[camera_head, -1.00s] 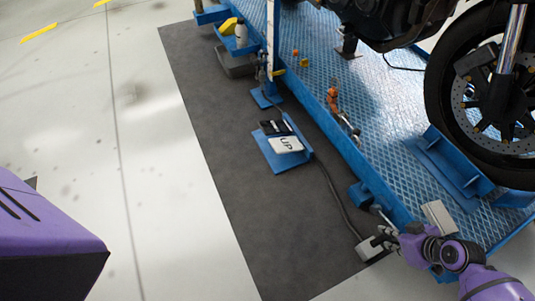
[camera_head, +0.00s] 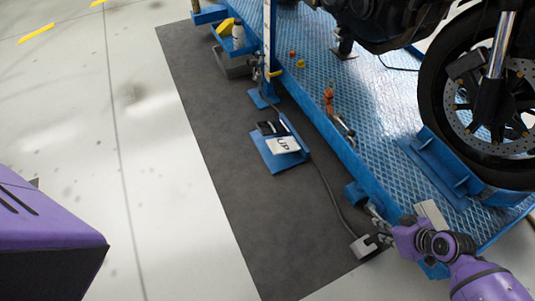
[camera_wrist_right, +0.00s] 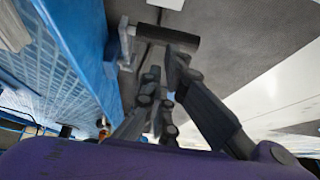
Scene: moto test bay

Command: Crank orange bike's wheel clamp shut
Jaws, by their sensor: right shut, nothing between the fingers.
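The bike's black front wheel (camera_head: 440,130) stands at the right of the head view, with a blue clamp plate (camera_head: 440,165) beside it on the lift. In the right wrist view a crank with a dark cylindrical grip (camera_wrist_right: 168,37) and a pale metal arm (camera_wrist_right: 125,45) sticks out from the blue lift edge. My right gripper (camera_head: 383,238) is at the lift's near corner; in the wrist view its fingers (camera_wrist_right: 163,75) are shut and empty, just below the grip. I cannot tell whether they touch it. My left gripper is not in view.
The blue lift platform (camera_head: 345,95) runs along the right. A pedal unit marked UP (camera_head: 283,145) lies on the dark mat (camera_head: 235,150), its cable leading to a pale box (camera_head: 363,246) near my right gripper. An orange-handled tool (camera_head: 328,97) lies on the lift. Pale floor is clear at left.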

